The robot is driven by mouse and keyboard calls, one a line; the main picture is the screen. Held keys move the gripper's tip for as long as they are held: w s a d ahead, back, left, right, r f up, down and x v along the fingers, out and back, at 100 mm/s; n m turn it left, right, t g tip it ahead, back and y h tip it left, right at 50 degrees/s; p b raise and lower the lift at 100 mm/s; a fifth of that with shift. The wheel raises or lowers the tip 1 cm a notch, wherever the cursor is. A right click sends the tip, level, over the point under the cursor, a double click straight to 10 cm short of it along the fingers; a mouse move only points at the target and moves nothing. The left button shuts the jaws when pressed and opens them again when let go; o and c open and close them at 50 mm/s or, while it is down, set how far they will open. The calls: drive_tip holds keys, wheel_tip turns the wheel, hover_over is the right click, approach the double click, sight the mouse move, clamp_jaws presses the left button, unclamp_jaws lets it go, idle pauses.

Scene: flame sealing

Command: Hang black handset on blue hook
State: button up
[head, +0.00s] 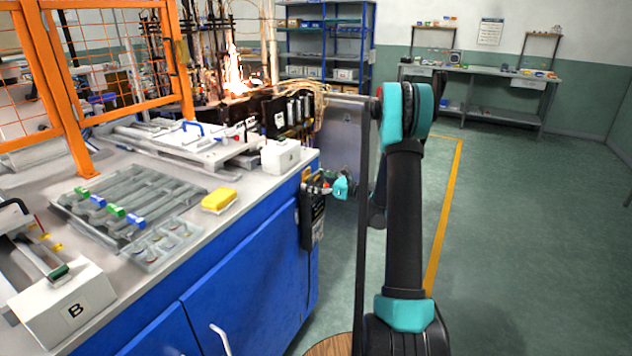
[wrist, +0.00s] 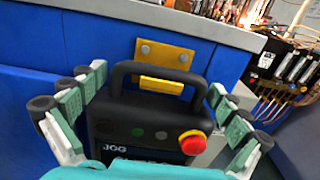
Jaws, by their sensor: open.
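The black handset (head: 313,225) is upright against the end of the blue cabinet in the head view. In the wrist view the handset (wrist: 122,112) shows a loop handle, a JOG label and a red knob. A yellow bracket (wrist: 160,53) with two bolts is fixed to the blue panel behind the handle. Its yellow lip shows through the handle opening, so the handle appears to be looped over it. I see no blue hook; the bracket is yellow. My gripper (wrist: 155,88) is open, its fingers either side of the handset with visible gaps. It also shows in the head view (head: 322,188).
The blue cabinet (head: 240,285) carries a white box (head: 281,155), a yellow block (head: 219,201) and a grey rack (head: 125,205). Orange mesh guarding (head: 60,90) stands at left. Cables and a flame are behind. Green floor (head: 500,240) at right is clear.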

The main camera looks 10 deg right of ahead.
drive_tip(key=shift+c, duration=0.6)
drive_tip(key=c, duration=1.6)
drive_tip(key=shift+o, duration=0.2)
drive_tip(key=shift+s+d, duration=0.15)
drive_tip(key=shift+d, duration=0.05)
drive_tip(key=o, duration=1.7)
